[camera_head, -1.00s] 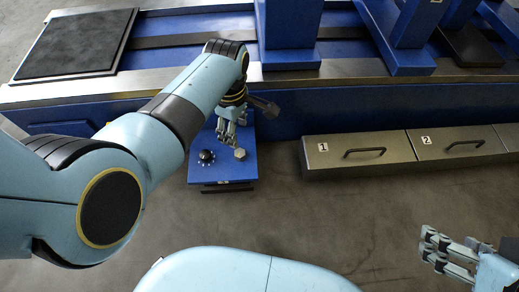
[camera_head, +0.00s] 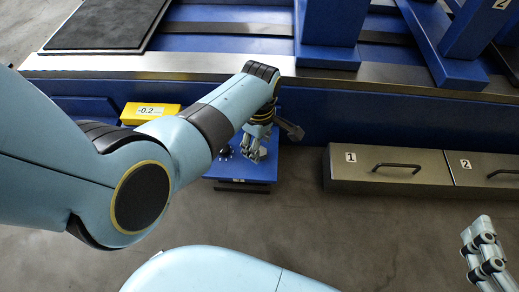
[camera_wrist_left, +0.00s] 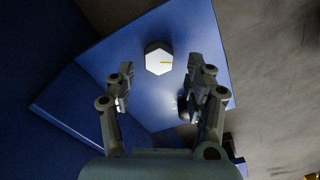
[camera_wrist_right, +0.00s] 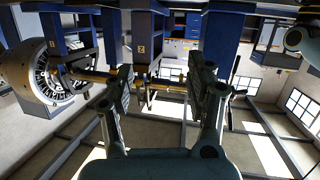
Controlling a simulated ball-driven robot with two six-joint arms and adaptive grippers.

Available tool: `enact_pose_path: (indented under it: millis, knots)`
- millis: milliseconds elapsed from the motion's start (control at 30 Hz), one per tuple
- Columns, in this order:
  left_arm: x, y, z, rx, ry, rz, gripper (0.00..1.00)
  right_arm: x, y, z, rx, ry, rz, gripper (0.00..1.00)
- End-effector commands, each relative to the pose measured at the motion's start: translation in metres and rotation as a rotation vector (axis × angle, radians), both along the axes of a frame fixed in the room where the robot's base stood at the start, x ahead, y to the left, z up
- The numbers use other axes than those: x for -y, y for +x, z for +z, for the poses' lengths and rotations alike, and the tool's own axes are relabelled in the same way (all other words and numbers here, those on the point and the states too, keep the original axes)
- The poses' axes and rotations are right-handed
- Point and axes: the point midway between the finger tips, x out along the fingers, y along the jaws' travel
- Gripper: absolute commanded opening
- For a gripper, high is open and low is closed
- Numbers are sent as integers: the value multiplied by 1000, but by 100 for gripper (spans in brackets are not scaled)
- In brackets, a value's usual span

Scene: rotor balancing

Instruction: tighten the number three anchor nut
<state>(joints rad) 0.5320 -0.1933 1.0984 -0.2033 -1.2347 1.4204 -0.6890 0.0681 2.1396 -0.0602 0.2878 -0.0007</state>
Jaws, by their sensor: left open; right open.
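A pale hexagonal nut (camera_wrist_left: 158,60) stands on a blue plate (camera_head: 240,174) at the foot of the blue machine. A yellow mark crosses its top; I see no number on it. My left gripper (camera_head: 254,150) hangs over this plate in the head view and partly hides the nut. In the left wrist view the left gripper (camera_wrist_left: 162,78) is open, with the nut framed between and slightly beyond its fingertips, apparently untouched. A dark knob (camera_wrist_left: 183,106) sits beside it, partly behind a finger. My right gripper (camera_head: 480,238) is open and empty, away from the plate at lower right.
A yellow box (camera_head: 150,113) marked 0.2 lies left of my left arm. Drawers numbered 1 (camera_head: 385,172) and 2 (camera_head: 487,172) stand right of the plate. Blue uprights (camera_head: 329,30) rise from the machine bed behind. The floor in front is clear.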

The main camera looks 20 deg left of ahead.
Motion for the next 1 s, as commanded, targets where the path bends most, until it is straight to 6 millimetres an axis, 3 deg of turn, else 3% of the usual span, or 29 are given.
enact_pose_path:
  millis: [200,500,700,933,1000]
  knots:
    - [0,0,-11,0,0,0,54,-5,30,45,197,1,22,55]
    - [0,1,-21,2,0,0,54,-10,49,94,401,-1,46,55]
    - [0,1,-22,3,0,0,54,-11,52,106,448,-1,51,55]
    - [0,1,-22,3,0,0,54,-11,52,107,450,-1,51,55]
    - [0,1,-22,3,0,0,46,-11,52,107,450,-1,51,55]
